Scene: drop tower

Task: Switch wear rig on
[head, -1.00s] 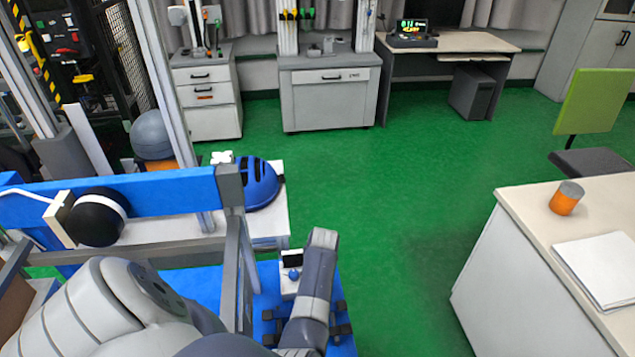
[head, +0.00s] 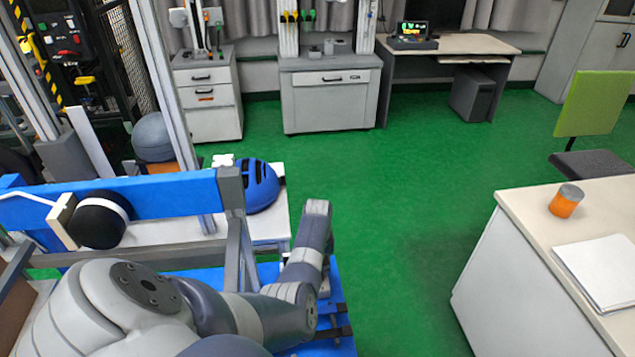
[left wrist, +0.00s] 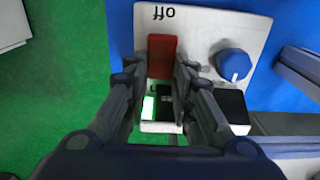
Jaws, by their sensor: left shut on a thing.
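The wear rig's white switch box (left wrist: 203,30) shows in the left wrist view, with the word "off" upside down at its top edge. A red switch part (left wrist: 162,55) lies just below that word, and a dark part (left wrist: 167,102) with a green and white patch beside it lies lower. A blue knob (left wrist: 234,65) is to the right. My left gripper (left wrist: 158,72) is shut on the switch, one finger on each side. Which part it grips is not clear. In the head view my forearm hides the box and gripper. My right gripper is not in view.
The rig's blue beam (head: 165,192) carries a black and white wheel (head: 100,220). A blue helmet (head: 258,185) lies behind it. A white counter (head: 520,285) with an orange can (head: 566,201) stands at right. Green floor between is clear.

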